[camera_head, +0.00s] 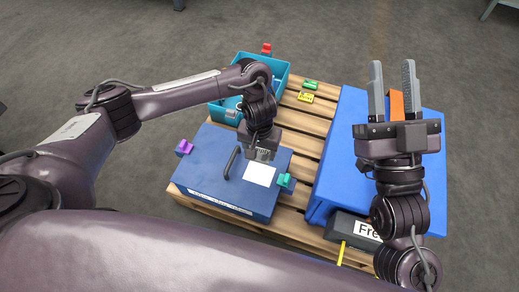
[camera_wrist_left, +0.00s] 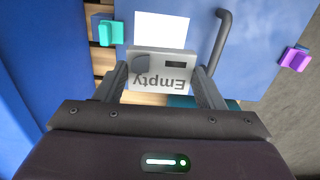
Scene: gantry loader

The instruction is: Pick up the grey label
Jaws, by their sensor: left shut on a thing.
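The grey label (camera_wrist_left: 160,68) reads "Empty", upside down in the left wrist view. My left gripper (camera_head: 262,154) is shut on it, with one finger at each side of the label in the left wrist view (camera_wrist_left: 160,82). The label is mostly hidden behind the gripper in the head view. It is over the blue case (camera_head: 222,172), beside a white square (camera_head: 261,174) on the lid. I cannot tell whether it touches the lid. My right gripper (camera_head: 393,90) is open and empty, fingers upward, in front of the larger blue box.
The case has a dark handle (camera_head: 232,162), a purple latch (camera_head: 184,147) and a teal latch (camera_head: 286,182). A teal crate (camera_head: 279,72), green and yellow pieces (camera_head: 306,97) and a larger blue box (camera_head: 345,135) share the wooden pallet (camera_head: 308,122). A dark block (camera_head: 350,229) reads "Fre".

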